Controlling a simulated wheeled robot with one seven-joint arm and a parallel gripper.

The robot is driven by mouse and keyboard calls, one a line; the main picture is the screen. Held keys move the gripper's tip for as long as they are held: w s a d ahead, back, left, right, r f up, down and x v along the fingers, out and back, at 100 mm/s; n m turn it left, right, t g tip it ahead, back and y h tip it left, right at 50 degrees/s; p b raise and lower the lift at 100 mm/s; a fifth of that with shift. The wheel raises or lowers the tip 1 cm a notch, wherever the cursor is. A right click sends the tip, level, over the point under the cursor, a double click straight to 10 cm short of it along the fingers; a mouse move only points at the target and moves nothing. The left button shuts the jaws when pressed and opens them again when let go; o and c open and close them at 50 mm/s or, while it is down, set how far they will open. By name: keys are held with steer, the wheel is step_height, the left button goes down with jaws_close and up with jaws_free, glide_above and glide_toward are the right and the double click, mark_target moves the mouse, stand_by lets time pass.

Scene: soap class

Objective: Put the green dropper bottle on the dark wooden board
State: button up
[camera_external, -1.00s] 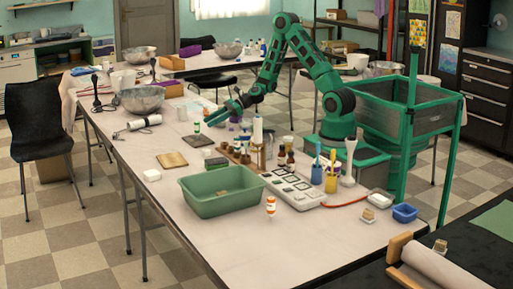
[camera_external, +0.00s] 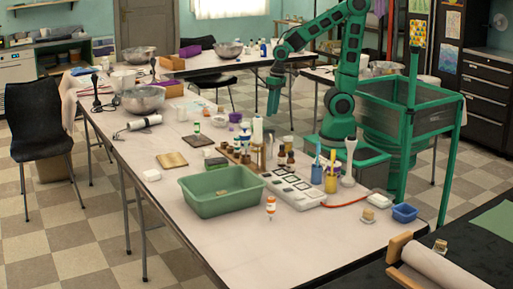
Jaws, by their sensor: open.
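A small bottle with green and white on it (camera_external: 197,127) stands upright on the long table's far-left part; it looks like the green dropper bottle, but is too small to be sure. A flat tan-brown wooden piece (camera_external: 172,160) lies left of the green tub; I cannot tell whether it is the dark wooden board. A small dark block (camera_external: 215,164) lies behind the tub. My gripper (camera_external: 273,112) points down, raised near the table's far edge, behind the tall white bottle. It is open and looks empty, right of the green bottle and apart from it.
A green tub (camera_external: 222,203) stands mid-table. Behind it is a row of small bottles in a wooden rack (camera_external: 238,156). A white panel with dark squares (camera_external: 292,188), cups with tools (camera_external: 331,182) and a small orange-white bottle (camera_external: 271,207) stand to the right.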

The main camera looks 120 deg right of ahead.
steer(key=s+a+r+n+g, duration=0.1)
steer(key=s+a+n, duration=0.1)
steer(key=s, duration=0.3)
steer(key=s+a+r+n+g, duration=0.1)
steer(key=s+a+r+n, duration=0.1)
steer(key=s, duration=0.3)
steer(key=shift+r+n, duration=0.3)
steer(key=shift+n, duration=0.1)
